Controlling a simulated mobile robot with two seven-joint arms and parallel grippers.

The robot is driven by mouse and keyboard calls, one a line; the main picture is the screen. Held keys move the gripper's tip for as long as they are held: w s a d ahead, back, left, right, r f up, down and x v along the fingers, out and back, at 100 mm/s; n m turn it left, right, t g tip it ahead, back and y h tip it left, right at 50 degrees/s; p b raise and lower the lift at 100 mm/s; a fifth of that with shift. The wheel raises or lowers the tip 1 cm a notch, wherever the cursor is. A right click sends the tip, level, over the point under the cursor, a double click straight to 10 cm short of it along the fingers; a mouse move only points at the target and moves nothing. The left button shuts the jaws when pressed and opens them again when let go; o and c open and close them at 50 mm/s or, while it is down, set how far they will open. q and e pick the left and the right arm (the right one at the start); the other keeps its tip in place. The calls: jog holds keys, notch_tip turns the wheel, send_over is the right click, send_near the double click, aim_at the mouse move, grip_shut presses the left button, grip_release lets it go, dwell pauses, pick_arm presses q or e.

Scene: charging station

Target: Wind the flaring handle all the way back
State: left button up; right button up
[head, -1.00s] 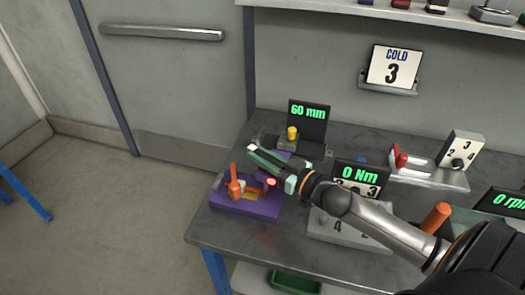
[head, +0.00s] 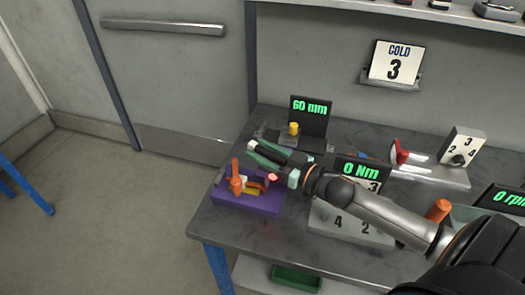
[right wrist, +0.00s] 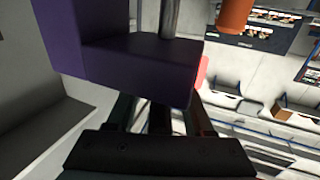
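The purple flaring tool (head: 247,204) sits at the table's left front corner, with an upright orange handle (head: 236,177) and a yellow part on it. A red knob (head: 272,178) shows beside my gripper. My right gripper (head: 252,150) reaches in from the right over the back of the tool, its two green-tipped fingers apart and pointing left. In the right wrist view the purple body (right wrist: 130,62) fills the upper left, an orange piece (right wrist: 234,14) shows at the top, and the fingers (right wrist: 158,115) stand apart, partly hidden by the body. My left gripper is out of view.
Behind the gripper stands a fixture with a yellow knob (head: 293,129) and a "60 mm" display (head: 310,108). The "0 Nm" display (head: 358,169) and its numbered grey box (head: 335,221) lie under my forearm. A red-handled fixture (head: 401,154) stands further right.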

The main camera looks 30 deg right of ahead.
jog(key=v, duration=1.2)
jog(key=shift+s, duration=0.25)
jog(key=shift+d, duration=0.1)
jog(key=p+x, duration=0.1)
jog(key=x, duration=0.3)
jog(key=p+x, duration=0.2)
jog(key=x, duration=0.2)
jog(key=r+p+x, duration=0.1)
jog(key=p+x, duration=0.1)
jog(key=x, duration=0.2)
jog(key=shift+w, duration=0.4)
dwell(0.3)
grip_shut()
dwell(0.3)
